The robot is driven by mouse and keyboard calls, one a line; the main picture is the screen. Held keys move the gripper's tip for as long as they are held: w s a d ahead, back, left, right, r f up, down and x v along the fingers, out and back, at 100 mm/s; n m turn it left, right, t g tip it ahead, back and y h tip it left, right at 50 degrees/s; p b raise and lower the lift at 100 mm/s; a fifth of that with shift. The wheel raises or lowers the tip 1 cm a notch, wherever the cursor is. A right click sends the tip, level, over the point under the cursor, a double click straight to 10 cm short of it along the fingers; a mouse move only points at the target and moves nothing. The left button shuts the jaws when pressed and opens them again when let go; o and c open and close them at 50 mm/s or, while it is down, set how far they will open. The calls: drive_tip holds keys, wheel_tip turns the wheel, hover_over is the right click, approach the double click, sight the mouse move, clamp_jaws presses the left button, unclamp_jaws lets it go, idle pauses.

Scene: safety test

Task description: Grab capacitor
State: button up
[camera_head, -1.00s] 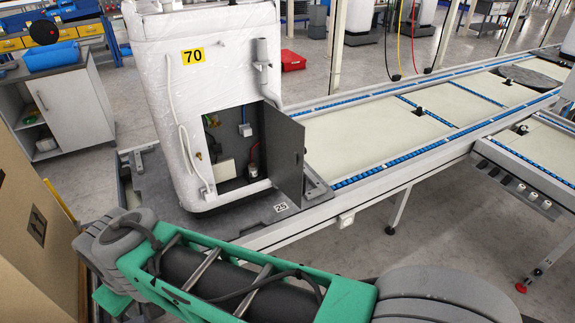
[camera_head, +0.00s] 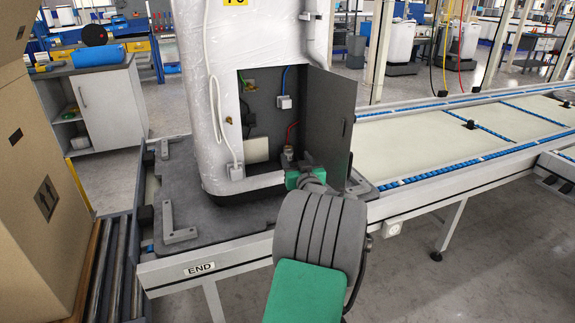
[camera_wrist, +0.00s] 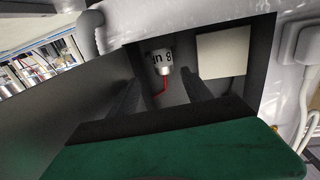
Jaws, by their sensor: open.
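The capacitor (camera_wrist: 160,62) is a small white cylinder with dark lettering and a red wire. It is inside the open compartment of the white wrapped unit, and in the head view it shows small (camera_head: 288,153) near the compartment's lower right. My gripper (camera_wrist: 160,82) is open, its two dark fingers pointing into the compartment in the wrist view. The capacitor lies beyond and between the fingertips, with no contact visible. In the head view my arm ends at the compartment's lower edge, and the fingers cannot be made out there.
The grey compartment door (camera_head: 328,118) stands open on the right, close beside my wrist. A white box (camera_wrist: 222,52) sits beside the capacitor. The unit (camera_head: 200,80) stands on a dark pallet (camera_head: 190,215) on the conveyor. Cardboard boxes (camera_head: 35,170) stand at left.

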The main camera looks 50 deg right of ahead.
sight(289, 152)
drive_tip(key=x, duration=0.5)
drive_tip(key=shift+w+a+b, duration=0.15)
drive_tip(key=shift+w+b, duration=0.2)
drive_tip(key=shift+w, duration=0.3)
drive_tip(key=shift+w+d, duration=0.25)
drive_tip(key=shift+d, duration=0.05)
drive_tip(key=shift+r, duration=0.1)
drive_tip(key=shift+c, duration=0.4)
clamp_jaws()
